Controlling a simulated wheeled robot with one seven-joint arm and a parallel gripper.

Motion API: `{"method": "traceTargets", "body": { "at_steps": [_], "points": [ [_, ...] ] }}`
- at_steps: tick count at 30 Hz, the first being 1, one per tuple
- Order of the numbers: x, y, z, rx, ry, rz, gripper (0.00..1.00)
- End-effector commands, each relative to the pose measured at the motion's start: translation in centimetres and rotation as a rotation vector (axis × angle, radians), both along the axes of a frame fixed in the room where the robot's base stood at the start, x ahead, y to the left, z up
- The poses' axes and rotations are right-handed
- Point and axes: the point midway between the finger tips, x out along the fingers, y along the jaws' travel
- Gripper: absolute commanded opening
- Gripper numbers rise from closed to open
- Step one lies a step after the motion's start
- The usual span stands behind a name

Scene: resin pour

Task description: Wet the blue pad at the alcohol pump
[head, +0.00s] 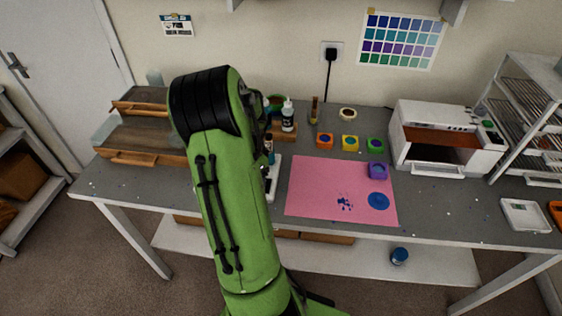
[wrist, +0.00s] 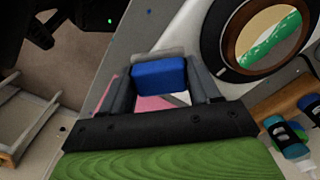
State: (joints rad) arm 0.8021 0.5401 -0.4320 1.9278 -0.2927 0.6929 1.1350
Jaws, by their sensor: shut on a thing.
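My gripper (wrist: 162,82) is shut on a blue pad (wrist: 158,72) in the wrist view. The pad is a small block between the two grey fingertips, with a pale grey piece along its far edge. In the head view my green arm hides the gripper and the pad. I cannot pick out the alcohol pump for sure in either view. A round thing (wrist: 228,49) with a white outer ring and dark inner ring is close to the right of my gripper in the wrist view; what it is I cannot tell.
Bottles (head: 288,116) stand by a wooden rack (head: 285,135). A pink mat (head: 320,185) with blue splatters lies on the grey table (head: 440,215). Several coloured pots (head: 350,143) are behind it. A white oven-like box (head: 440,110) stands at right, wooden-trimmed trays (head: 145,158) at left.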

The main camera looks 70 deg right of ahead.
Motion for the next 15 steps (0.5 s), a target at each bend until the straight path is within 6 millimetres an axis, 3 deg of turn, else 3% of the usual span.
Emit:
{"method": "traceTargets", "body": {
  "at_steps": [3,15],
  "points": [
    [3.6,5.1,-1.1,0.002,0.002,0.308,0.37],
    [15.6,21.4,-5.0,-0.009,0.009,1.395,0.37]
  ]
}}
